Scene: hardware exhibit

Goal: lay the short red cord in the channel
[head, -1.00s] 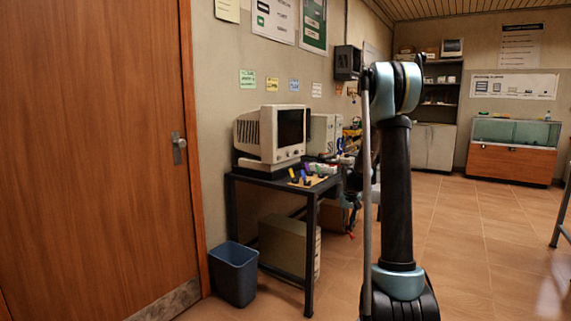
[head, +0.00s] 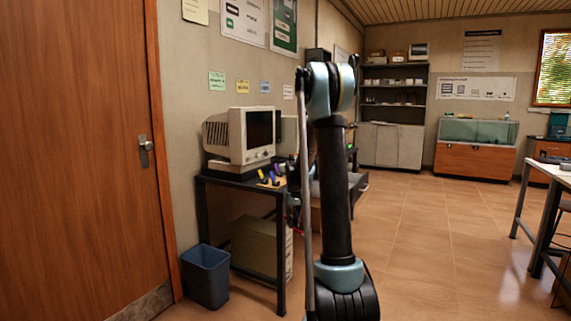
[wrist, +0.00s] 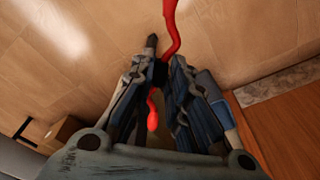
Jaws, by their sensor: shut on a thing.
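The short red cord (wrist: 173,36) shows in the wrist view, running from the top edge down to my gripper (wrist: 162,72). My gripper is shut on the cord, and its other end hangs out below the fingertips, nearer the palm. The cord is held over bare tiled floor. In the head view my arm stands in front of the desk, and a bit of red shows just left of the arm; my gripper is hidden there. I see no channel that I can make out in either view.
A dark desk (head: 240,186) with an old computer monitor (head: 238,138) stands left of my arm. A blue bin (head: 206,276) is on the floor by the wooden door (head: 75,150). Open floor (head: 430,230) lies to the right. A table (head: 548,172) stands at the far right.

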